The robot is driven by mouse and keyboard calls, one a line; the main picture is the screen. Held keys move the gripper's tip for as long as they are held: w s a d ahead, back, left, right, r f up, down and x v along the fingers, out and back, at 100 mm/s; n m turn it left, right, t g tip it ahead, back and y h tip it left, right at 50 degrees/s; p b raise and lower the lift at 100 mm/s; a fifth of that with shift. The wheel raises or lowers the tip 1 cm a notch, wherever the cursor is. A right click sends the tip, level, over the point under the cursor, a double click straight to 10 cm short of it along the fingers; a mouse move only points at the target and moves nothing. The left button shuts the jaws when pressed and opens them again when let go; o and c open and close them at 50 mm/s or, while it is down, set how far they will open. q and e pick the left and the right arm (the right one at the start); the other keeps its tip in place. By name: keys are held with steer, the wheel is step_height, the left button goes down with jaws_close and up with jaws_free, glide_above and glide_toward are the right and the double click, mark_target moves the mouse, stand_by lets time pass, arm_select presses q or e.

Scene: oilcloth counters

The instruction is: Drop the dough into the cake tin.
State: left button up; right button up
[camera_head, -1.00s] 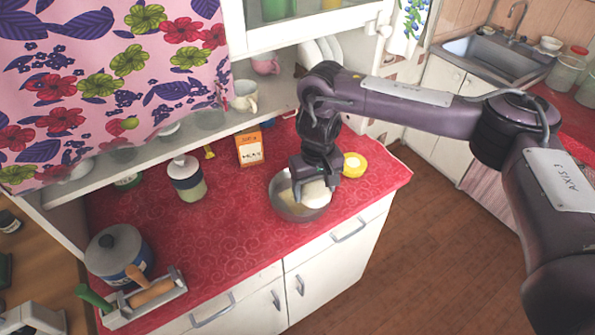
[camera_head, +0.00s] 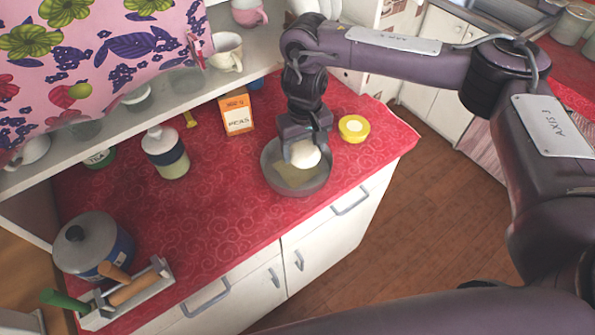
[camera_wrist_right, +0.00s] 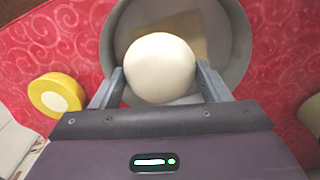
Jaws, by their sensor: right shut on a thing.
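The dough (camera_head: 305,153) is a pale round ball held between the fingers of my right gripper (camera_head: 304,150). In the right wrist view the dough (camera_wrist_right: 159,68) sits between the two fingertips of the right gripper (camera_wrist_right: 160,85), over the round grey cake tin (camera_wrist_right: 240,45). The cake tin (camera_head: 297,187) stands on the red counter, and a flat yellowish patch shows on its floor. Whether the dough touches the tin's floor I cannot tell. My left gripper is not visible.
A yellow round tub (camera_head: 353,128) stands right of the tin. An orange box (camera_head: 237,113) and a lidded jar (camera_head: 166,152) stand to the left. A pot (camera_head: 93,246) and a utensil caddy (camera_head: 128,296) are at the counter's left end. The counter's middle is clear.

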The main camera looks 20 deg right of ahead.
steer(key=shift+f, duration=0.4)
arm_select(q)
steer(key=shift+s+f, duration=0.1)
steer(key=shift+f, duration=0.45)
arm_select(e)
steer(key=shift+s+r, duration=0.1)
steer(key=shift+s, duration=0.1)
steer(key=o, duration=1.1)
steer(key=shift+o, duration=0.2)
